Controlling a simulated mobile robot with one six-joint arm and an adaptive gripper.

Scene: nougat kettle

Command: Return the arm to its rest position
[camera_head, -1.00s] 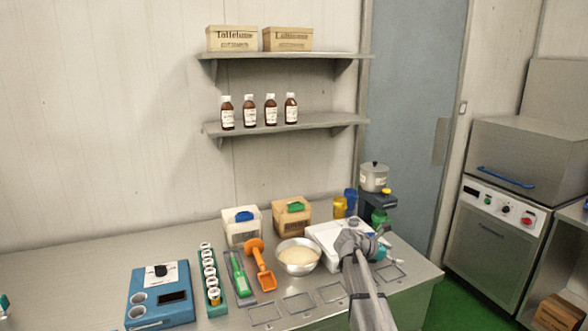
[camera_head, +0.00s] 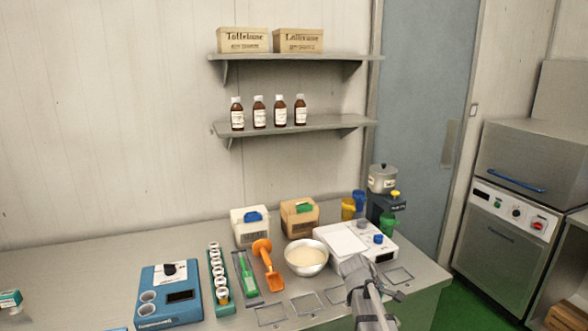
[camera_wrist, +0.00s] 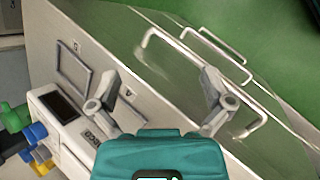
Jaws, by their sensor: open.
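My gripper (camera_head: 362,275) is at the front right of the steel counter, just in front of the white scale (camera_head: 352,240). In the wrist view my gripper (camera_wrist: 160,98) has its two fingers spread wide, with nothing between them. The counter top lies beyond them. The scale also shows at the left of the wrist view (camera_wrist: 48,125), with its dark display. My arm reaches up from the bottom edge in the head view, and most of it is out of view.
A pot (camera_head: 382,178) stands behind the scale. Outlined frames (camera_head: 270,315) mark the front counter. Green floor (camera_head: 470,290) lies right.

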